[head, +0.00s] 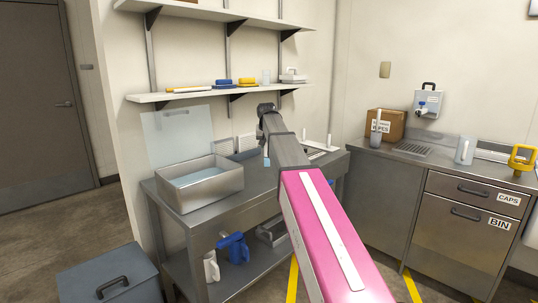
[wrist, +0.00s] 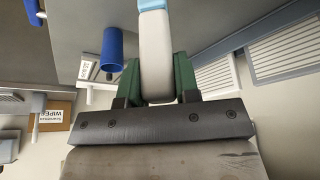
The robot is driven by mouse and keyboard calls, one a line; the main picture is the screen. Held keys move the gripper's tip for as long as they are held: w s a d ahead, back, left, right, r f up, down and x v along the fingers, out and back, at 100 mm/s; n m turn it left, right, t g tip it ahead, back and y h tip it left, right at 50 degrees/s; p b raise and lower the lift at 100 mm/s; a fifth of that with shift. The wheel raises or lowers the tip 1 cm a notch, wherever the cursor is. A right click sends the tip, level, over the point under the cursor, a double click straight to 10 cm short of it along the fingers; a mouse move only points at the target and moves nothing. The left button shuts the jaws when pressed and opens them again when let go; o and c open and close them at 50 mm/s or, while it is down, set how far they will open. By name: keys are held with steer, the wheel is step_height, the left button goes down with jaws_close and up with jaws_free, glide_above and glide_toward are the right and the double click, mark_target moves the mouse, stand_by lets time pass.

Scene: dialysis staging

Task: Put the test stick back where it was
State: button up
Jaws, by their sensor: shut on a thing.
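The test stick (wrist: 155,55) is white with a light blue end. In the wrist view it stands between the green fingers of my gripper (wrist: 156,85), which is shut on it. The blue end points away from the gripper and is cut off by the top edge. In the head view a small light blue piece, likely that end (head: 267,161), shows beneath my wrist, above the steel table (head: 215,208). My arm hides most of the gripper there. I cannot tell which spot the stick came from.
A steel basin (head: 199,184) stands at the table's left. White slotted racks (wrist: 285,45) lie beside the gripper, and a blue cylinder (wrist: 113,45) is on its other side. A shelf (head: 215,91) hangs above. A counter with a wipes box (head: 392,124) is at right.

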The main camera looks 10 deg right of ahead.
steer(key=shift+w+d+f, duration=0.1)
steer(key=shift+d+f, duration=0.1)
steer(key=shift+f, duration=0.6)
steer(key=shift+w+d+f, duration=0.1)
steer(key=shift+d+f, duration=0.05)
steer(key=shift+f, duration=0.65)
steer(key=shift+w+d+f, duration=0.1)
steer(key=shift+d+f, duration=0.1)
steer(key=shift+f, duration=0.6)
steer(key=shift+f, duration=0.15)
steer(key=o, duration=0.9)
steer(key=v, duration=1.2)
steer(key=shift+s, duration=0.1)
